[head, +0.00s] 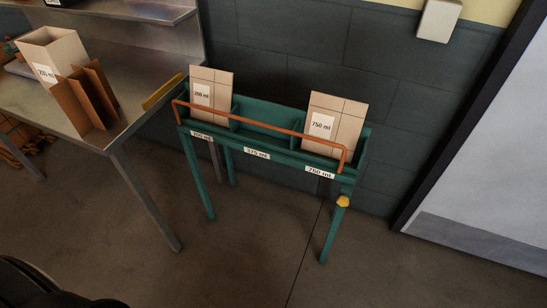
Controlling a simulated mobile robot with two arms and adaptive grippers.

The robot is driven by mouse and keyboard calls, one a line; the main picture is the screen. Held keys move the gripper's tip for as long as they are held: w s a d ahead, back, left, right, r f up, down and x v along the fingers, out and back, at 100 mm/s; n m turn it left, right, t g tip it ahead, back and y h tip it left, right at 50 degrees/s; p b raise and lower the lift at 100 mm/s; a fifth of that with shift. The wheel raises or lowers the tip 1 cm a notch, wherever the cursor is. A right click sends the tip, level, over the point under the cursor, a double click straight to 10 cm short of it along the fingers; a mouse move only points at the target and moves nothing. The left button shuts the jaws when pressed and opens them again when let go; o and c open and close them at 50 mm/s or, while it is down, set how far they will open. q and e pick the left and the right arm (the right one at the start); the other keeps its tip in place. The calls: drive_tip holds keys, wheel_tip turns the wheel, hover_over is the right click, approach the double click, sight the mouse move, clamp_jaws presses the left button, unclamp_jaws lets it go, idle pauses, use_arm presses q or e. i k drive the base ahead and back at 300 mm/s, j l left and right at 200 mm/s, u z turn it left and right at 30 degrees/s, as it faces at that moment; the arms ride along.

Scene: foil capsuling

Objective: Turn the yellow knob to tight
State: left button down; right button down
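A small yellow knob (343,201) sits on the right front leg of a green rack (285,158), just below the rack's trough. It is small in the head view, and I cannot tell whether it is tight or loose. An orange-brown bar (262,127) runs along the front of the rack above the trough and bends down at both ends. Neither of my grippers is in view, and nothing is seen touching the knob.
The rack holds flat cartons labelled 200 ml (211,86) and 750 ml (336,115). A metal table (128,132) with an open box (48,48) and brown dividers (85,97) stands left. The floor (255,245) in front is clear. A door (490,150) is at right.

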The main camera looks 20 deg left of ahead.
sight(343, 200)
drive_tip(key=z, duration=0.55)
drive_tip(key=j+z, duration=0.2)
drive_tip(key=z, duration=0.3)
drive_tip(key=i+j+z, duration=0.1)
drive_tip(key=j+z, duration=0.15)
drive_tip(key=z, duration=0.25)
drive_tip(key=j+z, duration=0.2)
drive_tip(key=z, duration=0.3)
drive_tip(key=j+z, duration=0.2)
drive_tip(key=z, duration=0.3)
